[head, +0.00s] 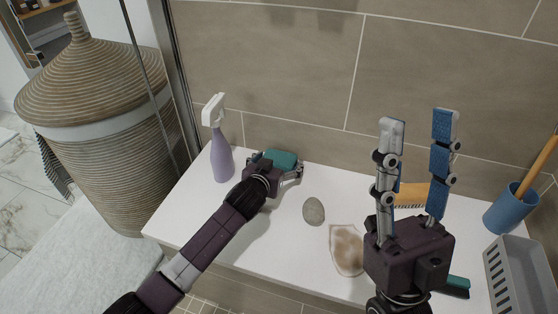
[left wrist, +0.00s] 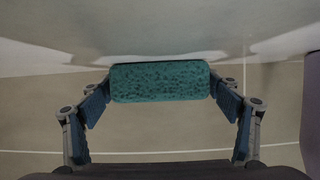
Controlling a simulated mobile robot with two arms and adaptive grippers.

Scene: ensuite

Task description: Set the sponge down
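The teal sponge (head: 281,158) is at the back of the white bench (head: 200,222), near the tiled wall. My left gripper (head: 287,172) is at the sponge, with its fingers low over the bench. In the left wrist view the sponge (left wrist: 160,81) spans the space between the two fingertips, which meet its ends. The sponge is at or very close to the bench surface; any small gap cannot be seen. My right gripper (head: 420,125) is raised with its fingers upright, wide apart and empty, in front of the bench's right part.
A purple spray bottle (head: 220,150) stands left of the sponge. A grey-green stone (head: 313,211) and a brown stain (head: 347,250) are on the bench. An orange brush (head: 411,194), a blue cup (head: 511,208) and a grey basket (head: 515,278) are at right. A wicker basket (head: 95,140) stands left.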

